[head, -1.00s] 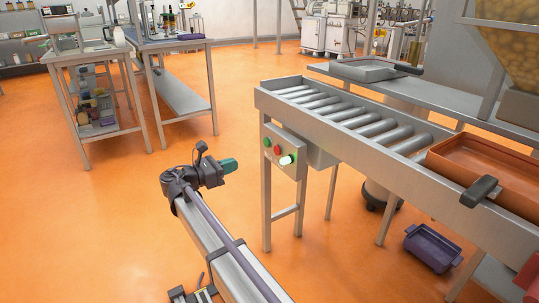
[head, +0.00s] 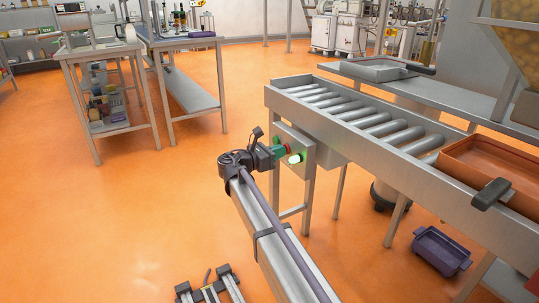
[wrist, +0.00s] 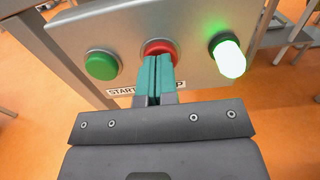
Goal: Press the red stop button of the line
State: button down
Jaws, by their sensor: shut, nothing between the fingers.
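The red stop button (wrist: 160,47) sits in the middle of a grey control panel (wrist: 196,28) on the conveyor's end. In the wrist view its upper part shows above my fingertips, which cover its lower part. My gripper (wrist: 158,62) has its two green fingers together with nothing between them, and points straight at the button. In the head view my gripper (head: 281,153) is right in front of the panel. Fingertips and button look touching or nearly so; I cannot tell whether the button is pushed in.
A green button (wrist: 101,64) is left of the red one, and a brightly lit green lamp (wrist: 229,58) is right of it. The roller conveyor (head: 370,122) runs to the right with an orange tray (head: 490,165) on it. A purple crate (head: 441,250) is on the floor.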

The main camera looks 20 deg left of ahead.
jog(key=shift+x, duration=0.9)
jog(key=v, duration=1.4)
jog(key=shift+s+a, duration=0.15)
jog(key=shift+a, duration=0.05)
jog(key=shift+r, duration=0.1)
